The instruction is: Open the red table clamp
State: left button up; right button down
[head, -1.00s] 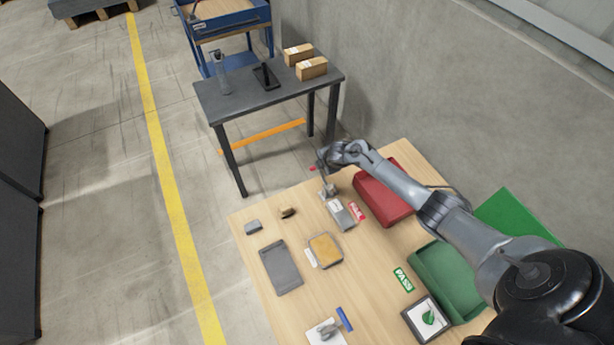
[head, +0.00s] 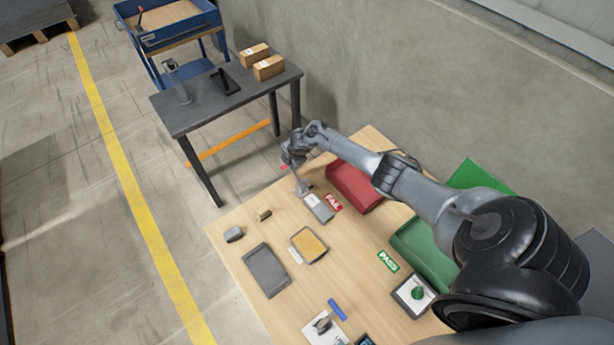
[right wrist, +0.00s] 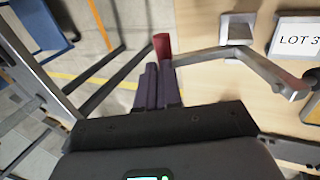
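The red table clamp has a metal base (head: 304,189) near the far corner of the wooden table, with a lever rising from it to a red handle (head: 284,167). In the right wrist view the red handle (right wrist: 162,45) lies at the tips of my right gripper's dark fingers (right wrist: 158,64), and the bent metal lever (right wrist: 225,52) runs right from it. The two fingers are close together, side by side. I cannot tell whether they touch the handle. In the head view my right arm hides most of the fingers. My left gripper is out of view.
On the wooden table (head: 235,215) are a grey plate (head: 266,270), a yellow-topped tray (head: 309,245), a red bin (head: 354,187), a green bin (head: 420,250) and a blue-handled clamp (head: 337,309). A dark side table (head: 190,115) stands beyond the far edge.

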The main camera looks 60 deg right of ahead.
jog(key=shift+s+f, duration=0.25)
jog(key=r+p, duration=0.4)
jog(key=p, duration=0.1)
jog(key=shift+s+a+r, duration=0.15)
jog(key=shift+s+r, duration=0.15)
jog(key=shift+r, duration=0.05)
notch_tip(320, 180, up, 8)
jog(key=p, duration=0.3)
send_over(296, 175)
jog(key=shift+s+r+p, duration=0.2)
jog(key=shift+r+p, duration=0.1)
jog(key=shift+r, duration=0.25)
